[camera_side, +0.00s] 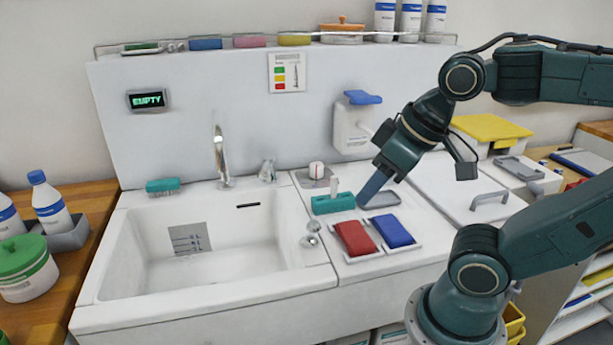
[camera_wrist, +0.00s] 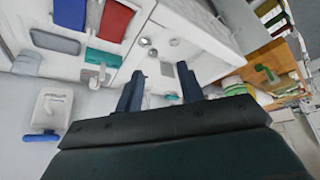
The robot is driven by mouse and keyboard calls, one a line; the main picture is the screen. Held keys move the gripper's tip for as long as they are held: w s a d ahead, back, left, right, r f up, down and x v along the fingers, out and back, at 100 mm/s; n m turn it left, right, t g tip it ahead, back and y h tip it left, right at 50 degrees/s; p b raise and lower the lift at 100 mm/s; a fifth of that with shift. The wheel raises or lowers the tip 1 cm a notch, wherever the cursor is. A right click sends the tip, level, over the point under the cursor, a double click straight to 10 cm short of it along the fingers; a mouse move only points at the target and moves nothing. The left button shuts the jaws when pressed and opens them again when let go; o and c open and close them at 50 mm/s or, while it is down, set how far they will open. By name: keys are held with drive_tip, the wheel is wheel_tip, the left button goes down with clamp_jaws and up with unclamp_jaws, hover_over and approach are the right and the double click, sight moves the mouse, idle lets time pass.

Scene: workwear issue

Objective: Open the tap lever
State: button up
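The chrome tap (camera_side: 221,158) stands upright at the back of the white sink (camera_side: 110,255). A short chrome lever (camera_side: 267,170) stands to the right of the tap on the back ledge. My gripper (camera_side: 372,190) is to the right of the lever and apart from it, above the counter near the teal block. In the wrist view my gripper (camera_wrist: 160,88) has its two dark fingers spread apart with nothing held between them. The lever is not clear in the wrist view; the fingers and gripper body may hide it.
A teal block (camera_side: 333,203), a red pad (camera_side: 355,238) and a blue pad (camera_side: 392,231) lie on the counter right of the sink.

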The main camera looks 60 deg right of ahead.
drive_tip(key=shift+w+r, duration=0.3)
drive_tip(key=shift+w, duration=0.2)
drive_tip(key=c, duration=0.7)
drive_tip(key=shift+n+g, duration=0.3)
drive_tip(key=shift+n, duration=0.4)
drive_tip(key=w+r, duration=0.1)
drive_tip(key=w, duration=0.2)
drive_tip(key=w+r, duration=0.2)
drive_tip(key=w, duration=0.1)
drive_tip(key=w+d+r, duration=0.1)
drive_tip(key=w, duration=0.2)
drive_tip(key=shift+w+r, duration=0.25)
drive_tip(key=shift+w, duration=0.15)
clamp_jaws()
drive_tip(key=w+d+n, duration=0.1)
drive_tip(key=w+d, duration=0.2)
drive_tip(key=w, duration=0.7)
drive_tip(key=w+d+f+n, duration=0.1)
drive_tip(key=w+d+f, duration=0.2)
drive_tip(key=w+d, duration=0.3)
drive_tip(key=w+d+f+n+g+y, duration=0.1)
drive_tip(key=w+d+f, duration=0.3)
drive_tip(key=w, duration=0.6)
drive_tip(key=shift+d+f+n+y, duration=0.25)
drive_tip(key=shift+d+n+y, duration=0.05)
drive_tip(key=shift+d, duration=0.7)
